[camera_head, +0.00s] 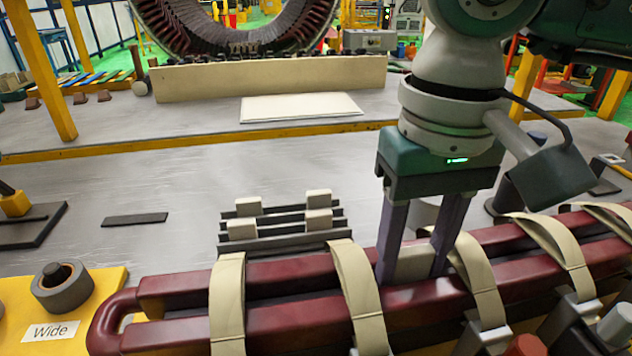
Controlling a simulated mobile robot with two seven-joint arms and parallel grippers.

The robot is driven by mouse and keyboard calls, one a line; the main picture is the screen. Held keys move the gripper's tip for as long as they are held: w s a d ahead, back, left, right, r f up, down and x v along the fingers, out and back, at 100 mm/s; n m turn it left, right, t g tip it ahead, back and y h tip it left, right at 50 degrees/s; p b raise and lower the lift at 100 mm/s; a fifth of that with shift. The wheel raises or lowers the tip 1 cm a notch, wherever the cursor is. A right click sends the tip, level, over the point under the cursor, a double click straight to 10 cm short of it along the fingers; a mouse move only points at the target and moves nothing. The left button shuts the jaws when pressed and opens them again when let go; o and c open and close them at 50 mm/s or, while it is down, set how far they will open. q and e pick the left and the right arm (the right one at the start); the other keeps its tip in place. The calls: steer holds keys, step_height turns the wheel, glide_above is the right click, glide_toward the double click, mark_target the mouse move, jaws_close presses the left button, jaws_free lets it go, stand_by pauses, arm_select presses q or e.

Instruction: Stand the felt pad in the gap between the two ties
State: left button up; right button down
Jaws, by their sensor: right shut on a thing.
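My right gripper (412,274) is shut on a pale grey-white felt pad (414,260), with one finger on each side of it. The fingers point down at the dark red coil bars (300,272). The pad is upright at the bars, between a beige tie (355,285) on its left and another beige tie (480,282) on its right. It looks apart from both ties. I cannot tell whether its lower edge is seated between the bars. My left gripper is not in view.
A dark slotted rack (285,241) with several pale blocks stands behind the coil. More ties wrap the coil: one at left (227,300), others at right. A yellow plate (100,290) labelled "Wide" holds a dark ring (62,290). The grey table (180,180) behind has free room.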

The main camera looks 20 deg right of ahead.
mark_target(414, 250)
steer(key=shift+f, duration=0.1)
steer(key=shift+c, duration=1.4)
jaws_free()
step_height(414, 250, up, 10)
